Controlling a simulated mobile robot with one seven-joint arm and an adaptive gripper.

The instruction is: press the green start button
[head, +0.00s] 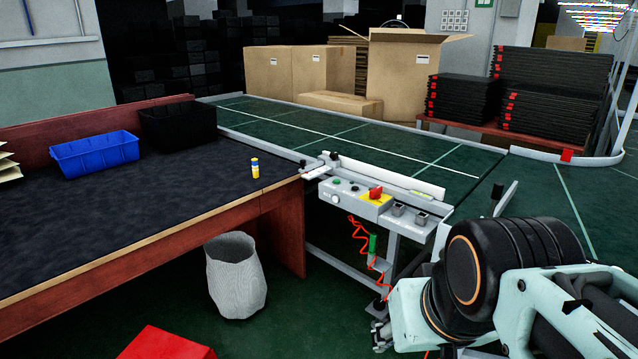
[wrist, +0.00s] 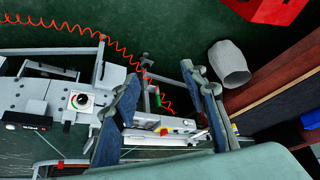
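The green start button (head: 337,181) sits on top of a grey control box (head: 351,206) at the conveyor's near end. A darker button is beside it, and a red knob (head: 375,191) on a yellow plate (head: 370,199) is to its right. My gripper (wrist: 160,76) is open and empty in the wrist view, its two fingers well apart. In the head view it is low, right of the box and mostly hidden by my arm. It does not touch the box. In the wrist view the start button cannot be made out.
A dark-topped bench with a blue bin (head: 95,154) and a small yellow bottle (head: 255,168) stands left. A grey waste basket (head: 236,274) and a red box (head: 166,344) are on the floor. An orange coiled hose (head: 358,232) hangs below the control box. Cartons stand behind the conveyor.

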